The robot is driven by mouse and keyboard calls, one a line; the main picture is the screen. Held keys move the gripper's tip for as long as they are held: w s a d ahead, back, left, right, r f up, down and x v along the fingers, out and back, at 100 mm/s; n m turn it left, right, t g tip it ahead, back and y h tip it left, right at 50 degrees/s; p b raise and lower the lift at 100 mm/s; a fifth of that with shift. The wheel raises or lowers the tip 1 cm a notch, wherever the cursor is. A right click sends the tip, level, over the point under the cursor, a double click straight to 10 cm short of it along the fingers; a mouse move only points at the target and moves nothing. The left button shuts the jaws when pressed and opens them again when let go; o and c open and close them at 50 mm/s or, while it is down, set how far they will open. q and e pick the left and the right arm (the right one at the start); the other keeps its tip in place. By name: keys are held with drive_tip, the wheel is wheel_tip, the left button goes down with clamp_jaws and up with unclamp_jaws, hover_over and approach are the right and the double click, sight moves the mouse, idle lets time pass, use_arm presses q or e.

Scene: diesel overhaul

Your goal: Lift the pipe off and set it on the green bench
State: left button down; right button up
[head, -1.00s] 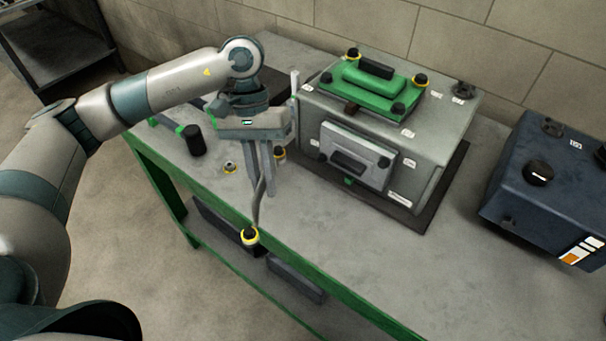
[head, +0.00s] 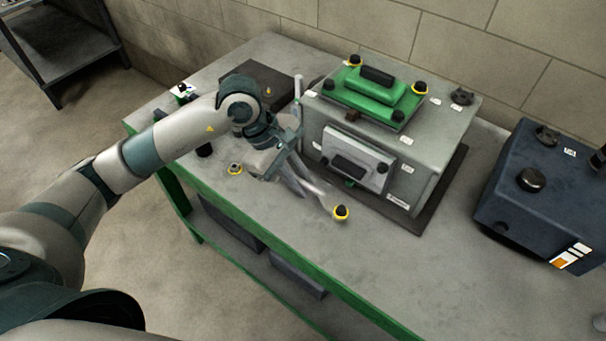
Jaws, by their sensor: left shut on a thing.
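My left gripper is shut on the pipe, fingers angled down to the right over the green bench (head: 400,262). I cannot tell whether the pipe touches the bench top. My right gripper is not in view.
A dark flat box (head: 262,80) lies behind my left wrist. A dark blue unit (head: 540,195) stands at the right. The bench's front middle is clear.

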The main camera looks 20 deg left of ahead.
use_arm(q)
drive_tip(key=shift+w+d+r+n+t, duration=0.1)
drive_tip(key=shift+w+n+t, duration=0.1)
drive_tip(key=shift+n, duration=0.2)
drive_tip(key=shift+w+d+r+n+t, duration=0.1)
drive_tip(key=shift+n+t, duration=0.1)
drive_tip(key=shift+n, duration=0.2)
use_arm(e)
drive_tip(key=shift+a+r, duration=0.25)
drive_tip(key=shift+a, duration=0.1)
use_arm(q)
drive_tip(key=shift+f, duration=0.2)
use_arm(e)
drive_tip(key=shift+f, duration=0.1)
use_arm(q)
drive_tip(key=shift+f+b, duration=0.4)
drive_tip(key=shift+f, duration=0.85)
drive_tip(key=shift+f+b, duration=0.65)
drive_tip(key=shift+f, duration=1.3)
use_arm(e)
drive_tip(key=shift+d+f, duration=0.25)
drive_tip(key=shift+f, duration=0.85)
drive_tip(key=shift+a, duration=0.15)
use_arm(q)
drive_tip(key=c, duration=1.6)
unclamp_jaws()
drive_tip(key=shift+c, duration=0.2)
